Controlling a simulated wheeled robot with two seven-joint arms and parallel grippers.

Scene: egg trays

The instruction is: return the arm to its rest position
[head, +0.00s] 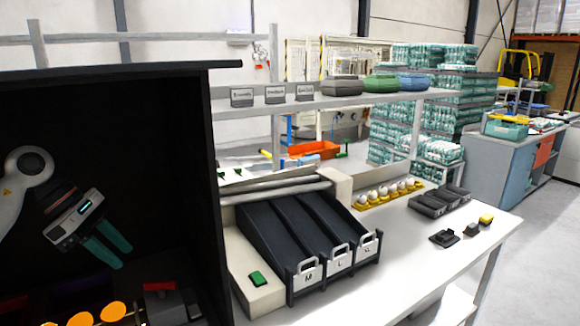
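My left gripper (123,257) hangs inside a dark open-fronted box (215,150) at the left, its arm coming in from the left edge. Its two teal fingers point down and right, with a narrow gap between them and nothing seen held. It is above and apart from several glowing orange eggs (112,311) at the bottom left. My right gripper is not in view.
A white table (400,262) holds black sloped chutes (325,235) marked M and L, a yellow egg tray (388,195) with white eggs, and small black trays (439,199). A shelf (300,104) crosses above. The box's walls surround my gripper.

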